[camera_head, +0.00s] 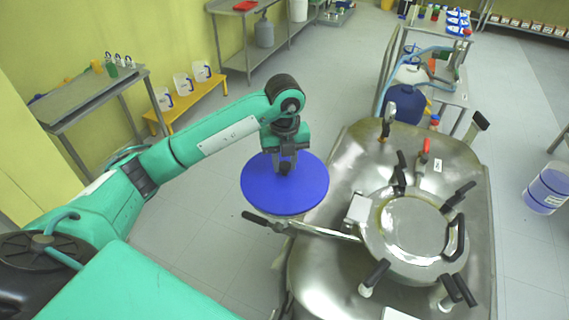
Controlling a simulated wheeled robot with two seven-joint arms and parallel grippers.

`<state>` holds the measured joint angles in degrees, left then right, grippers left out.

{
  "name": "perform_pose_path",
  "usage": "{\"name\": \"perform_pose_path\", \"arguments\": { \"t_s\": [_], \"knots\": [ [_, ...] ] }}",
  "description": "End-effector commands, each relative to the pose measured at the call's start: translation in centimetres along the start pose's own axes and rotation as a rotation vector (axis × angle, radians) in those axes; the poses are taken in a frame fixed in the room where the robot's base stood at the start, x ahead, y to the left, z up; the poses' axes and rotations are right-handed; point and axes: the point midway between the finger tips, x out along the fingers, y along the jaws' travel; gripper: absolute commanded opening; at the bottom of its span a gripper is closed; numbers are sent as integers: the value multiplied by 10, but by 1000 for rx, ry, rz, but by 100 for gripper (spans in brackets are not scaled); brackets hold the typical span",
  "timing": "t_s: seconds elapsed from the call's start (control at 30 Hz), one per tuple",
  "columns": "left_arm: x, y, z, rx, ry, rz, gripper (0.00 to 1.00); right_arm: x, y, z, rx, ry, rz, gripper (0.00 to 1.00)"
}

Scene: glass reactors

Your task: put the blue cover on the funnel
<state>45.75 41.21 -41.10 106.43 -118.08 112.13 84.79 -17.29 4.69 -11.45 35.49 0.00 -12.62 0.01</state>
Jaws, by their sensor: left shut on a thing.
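The blue cover (285,193) is a flat round disc in the camera_head view, just left of the steel reactor. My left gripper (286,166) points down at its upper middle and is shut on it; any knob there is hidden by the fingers. The cover looks raised above the floor and roughly level. I cannot make out a funnel for certain. My right gripper is not in view.
The steel reactor (335,230) fills the right side, with a round clamped hatch (410,232), valves and a handle bar near the cover. A trolley with hoses and a blue vessel (404,106) stands behind it. A steel table (85,97) and a yellow bench (188,103) stand left.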

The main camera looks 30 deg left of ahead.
Motion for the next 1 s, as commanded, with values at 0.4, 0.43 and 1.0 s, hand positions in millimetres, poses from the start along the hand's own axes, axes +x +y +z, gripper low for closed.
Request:
{"name": "perform_pose_path", "arguments": {
  "t_s": [0.4, 0.43, 1.0],
  "knots": [
    [17, 0, 0, 1, -2, -1, 0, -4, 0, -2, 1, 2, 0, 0],
    [19, 0, 0, 1, -2, -1, 0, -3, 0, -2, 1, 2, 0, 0],
    [13, 0, 0, 1, -2, -2, 50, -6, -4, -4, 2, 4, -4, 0]
  ]
}}
